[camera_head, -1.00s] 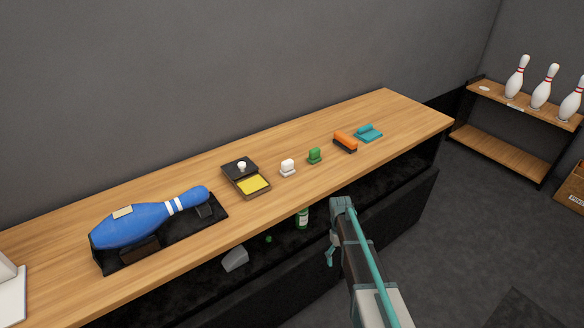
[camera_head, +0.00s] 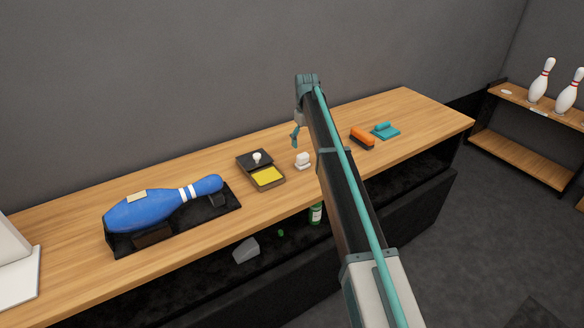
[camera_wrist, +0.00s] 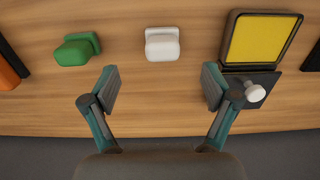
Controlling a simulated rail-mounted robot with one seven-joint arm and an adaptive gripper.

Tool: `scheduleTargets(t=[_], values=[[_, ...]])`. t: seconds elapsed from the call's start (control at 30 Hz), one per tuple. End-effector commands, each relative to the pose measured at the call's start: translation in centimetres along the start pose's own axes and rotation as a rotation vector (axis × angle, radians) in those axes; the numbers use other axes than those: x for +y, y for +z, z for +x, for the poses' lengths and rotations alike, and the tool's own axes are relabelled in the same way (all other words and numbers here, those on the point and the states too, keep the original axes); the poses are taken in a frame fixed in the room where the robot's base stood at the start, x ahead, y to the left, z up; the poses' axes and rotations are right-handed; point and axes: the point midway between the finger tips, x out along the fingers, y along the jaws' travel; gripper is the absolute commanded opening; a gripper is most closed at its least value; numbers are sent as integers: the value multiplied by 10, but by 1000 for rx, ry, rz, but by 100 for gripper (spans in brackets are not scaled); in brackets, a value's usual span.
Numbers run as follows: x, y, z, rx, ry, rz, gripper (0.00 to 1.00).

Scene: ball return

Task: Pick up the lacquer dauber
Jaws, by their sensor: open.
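Which object is the lacquer dauber is not certain from the pictures. A white knob (camera_head: 257,157) stands on a black plate beside a yellow pad (camera_head: 266,176); in the wrist view the knob (camera_wrist: 255,92) is just right of my right finger. A small white block-like tool (camera_head: 303,160) stands beside them; in the wrist view it (camera_wrist: 162,45) lies ahead of the gap between my fingers. A similar green tool (camera_wrist: 76,50) is farther left there and hidden behind my arm in the head view. My gripper (camera_wrist: 160,88) is open and empty above the counter.
The wooden counter (camera_head: 420,115) also bears an orange-and-black brush (camera_head: 362,138), a teal tool (camera_head: 385,130) and a blue bowling pin (camera_head: 160,207) on a black stand.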

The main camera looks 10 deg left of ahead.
Motion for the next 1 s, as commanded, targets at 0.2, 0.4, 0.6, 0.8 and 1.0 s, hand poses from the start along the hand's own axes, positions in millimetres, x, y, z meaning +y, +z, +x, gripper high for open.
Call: scheduleTargets(t=[0.2,0.4,0.6,0.8,1.0], values=[[-2,-8,6,15,-1,-4,86],[-2,-8,34,14,-1,-4,86],[-1,-8,50,16,-1,-4,86],[-1,-8,64,15,-1,-4,86],[0,-8,92,14,-1,-4,86]])
